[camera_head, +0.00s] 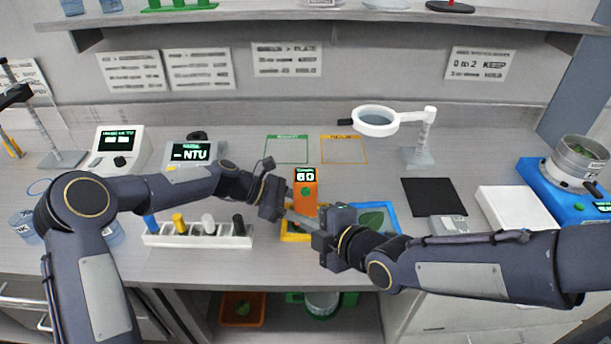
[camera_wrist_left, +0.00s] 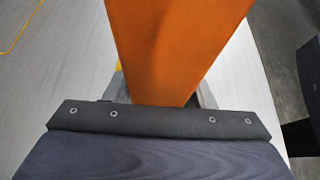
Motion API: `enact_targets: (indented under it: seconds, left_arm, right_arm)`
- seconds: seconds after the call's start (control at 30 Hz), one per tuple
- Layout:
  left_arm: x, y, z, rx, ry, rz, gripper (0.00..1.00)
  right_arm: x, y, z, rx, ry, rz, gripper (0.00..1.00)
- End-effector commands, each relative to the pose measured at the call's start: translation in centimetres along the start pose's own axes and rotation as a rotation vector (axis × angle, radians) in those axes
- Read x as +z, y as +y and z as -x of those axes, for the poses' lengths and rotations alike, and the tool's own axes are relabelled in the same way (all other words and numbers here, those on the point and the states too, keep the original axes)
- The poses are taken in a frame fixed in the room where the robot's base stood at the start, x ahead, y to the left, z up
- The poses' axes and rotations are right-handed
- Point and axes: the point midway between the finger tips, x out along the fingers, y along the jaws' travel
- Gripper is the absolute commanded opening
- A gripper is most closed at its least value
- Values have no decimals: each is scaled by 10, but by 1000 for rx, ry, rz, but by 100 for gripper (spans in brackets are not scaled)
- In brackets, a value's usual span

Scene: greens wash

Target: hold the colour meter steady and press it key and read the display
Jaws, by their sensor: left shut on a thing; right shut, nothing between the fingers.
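The orange colour meter (camera_head: 305,188) stands upright at the middle of the bench, with a small dark display at its top showing pale digits that look like 60. A green round key shows on its front, below the display. My left gripper (camera_head: 285,204) is shut on the meter from the left. In the left wrist view the orange meter body (camera_wrist_left: 175,45) rises between the fingers of my left gripper (camera_wrist_left: 160,96). My right gripper (camera_head: 297,216) is shut and empty, its tips low in front of the meter; whether they touch it I cannot tell.
A yellow-edged tray (camera_head: 294,238) and a blue tray with a leaf (camera_head: 394,212) lie around the grippers. A white rack (camera_head: 196,241) with coloured pieces stands left. A ring magnifier (camera_head: 376,121) stands behind right. A black mat (camera_head: 434,197) lies to the right.

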Motion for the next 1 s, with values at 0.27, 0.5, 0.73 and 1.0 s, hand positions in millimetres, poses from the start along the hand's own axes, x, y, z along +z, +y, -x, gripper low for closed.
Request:
enact_targets:
  seconds: [0.27, 0.5, 0.73, 1.0]
  left_arm:
    - [0, 0, 0, 0, 0, 0, 63]
    - [0, 0, 0, 0, 0, 0, 75]
    - [0, 1, 7, 2, 0, 0, 75]
    - [0, 1, 59, 5, 1, 1, 75]
  right_arm:
    - [0, 0, 0, 0, 0, 0, 0]
    - [0, 0, 0, 0, 0, 0, 0]
    - [0, 0, 0, 0, 0, 0, 0]
    - [0, 0, 0, 0, 0, 0, 0]
